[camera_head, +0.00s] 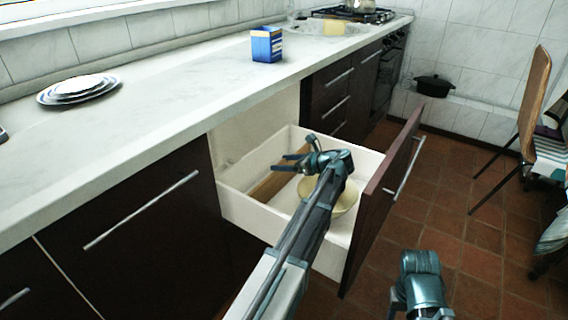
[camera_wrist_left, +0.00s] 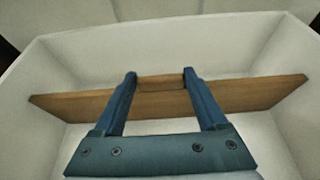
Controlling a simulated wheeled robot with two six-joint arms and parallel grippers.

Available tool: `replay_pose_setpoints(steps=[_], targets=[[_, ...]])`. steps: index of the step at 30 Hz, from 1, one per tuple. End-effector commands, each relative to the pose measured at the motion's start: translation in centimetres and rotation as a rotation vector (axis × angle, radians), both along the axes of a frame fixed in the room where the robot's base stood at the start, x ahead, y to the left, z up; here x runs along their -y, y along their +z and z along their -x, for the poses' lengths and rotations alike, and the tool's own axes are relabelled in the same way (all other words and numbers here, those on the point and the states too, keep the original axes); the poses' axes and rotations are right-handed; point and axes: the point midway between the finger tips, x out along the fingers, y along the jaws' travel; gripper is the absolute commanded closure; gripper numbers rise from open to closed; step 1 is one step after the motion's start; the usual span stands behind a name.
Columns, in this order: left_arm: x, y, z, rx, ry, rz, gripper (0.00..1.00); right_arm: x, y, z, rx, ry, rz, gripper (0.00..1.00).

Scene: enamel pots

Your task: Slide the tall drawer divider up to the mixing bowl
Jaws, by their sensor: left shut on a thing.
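The tall drawer divider (camera_head: 268,186) is a brown wooden board standing across the inside of the open white drawer (camera_head: 240,209). In the left wrist view the divider (camera_wrist_left: 245,94) spans most of the drawer's width, slightly slanted. My left gripper (camera_head: 279,162) is shut on the middle of the divider; its two blue fingers (camera_wrist_left: 159,76) show on either side of a short wooden section. The cream mixing bowl (camera_head: 346,199) sits in the drawer on the front-panel side, apart from the divider and partly hidden by my left arm. My right arm shows at the bottom right, but its fingers do not show.
The drawer's dark front panel (camera_head: 379,203) stands beyond the bowl. White drawer walls surround the divider. Above, the worktop (camera_head: 170,100) holds a blue box (camera_head: 267,45) and stacked plates (camera_head: 78,88). A black pot (camera_head: 434,85) is at the back wall.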

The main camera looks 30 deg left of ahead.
Motion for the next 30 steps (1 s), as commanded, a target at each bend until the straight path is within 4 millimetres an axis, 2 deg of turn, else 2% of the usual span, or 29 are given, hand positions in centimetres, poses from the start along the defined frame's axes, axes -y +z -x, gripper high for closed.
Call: replay_pose_setpoints(steps=[5,10,17,18,21,30], targets=[[0.3,0.0,0.0,0.000,-0.001,0.000,1.00,0.0,0.0,0.0,0.000,0.000,0.000,0.50],[2.1,0.0,0.2,0.000,-0.001,0.000,1.00,0.0,0.0,0.0,0.000,0.000,0.000,0.50],[2.0,0.0,0.2,0.000,0.000,0.000,1.00,0.0,0.0,0.0,0.000,0.000,0.000,0.50],[2.0,0.0,0.2,0.000,0.000,0.000,0.18,0.0,0.0,0.0,0.000,0.000,0.000,0.50],[2.0,0.0,0.2,0.000,0.000,0.000,0.00,0.0,0.0,0.0,0.000,0.000,0.000,0.50],[2.3,0.2,0.2,0.000,-0.001,0.000,0.00,0.0,0.3,0.0,0.000,0.000,0.000,0.50]])
